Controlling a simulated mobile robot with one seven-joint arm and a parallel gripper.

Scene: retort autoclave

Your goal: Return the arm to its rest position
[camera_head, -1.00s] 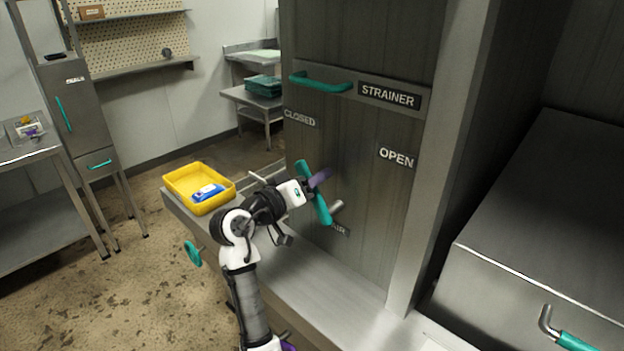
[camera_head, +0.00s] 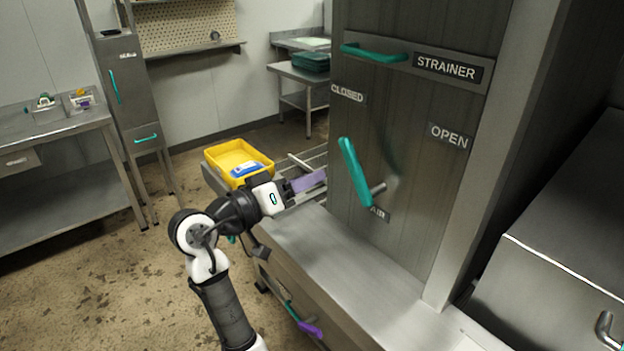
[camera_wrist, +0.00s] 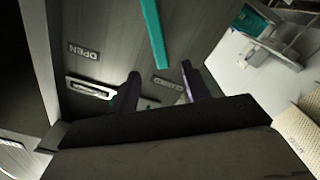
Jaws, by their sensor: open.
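My gripper (camera_head: 312,180) shows in the head view just left of the teal lever handle (camera_head: 355,172) on the strainer door. A gap shows between its purple fingers and the lever. In the wrist view my gripper (camera_wrist: 160,85) has its two dark fingers spread with nothing held between them. The teal lever (camera_wrist: 153,32) shows beyond them there. The lever is tilted, its upper end leaning toward the CLOSED label (camera_head: 348,93). My arm reaches up from the bottom of the head view, bent at the elbow.
A grey metal ledge (camera_head: 310,245) runs below the door. A yellow bin (camera_head: 224,160) with a blue-and-white item (camera_head: 246,170) stands behind my gripper. A metal box (camera_head: 560,240) is at the right. Floor (camera_head: 110,290) is open at the left.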

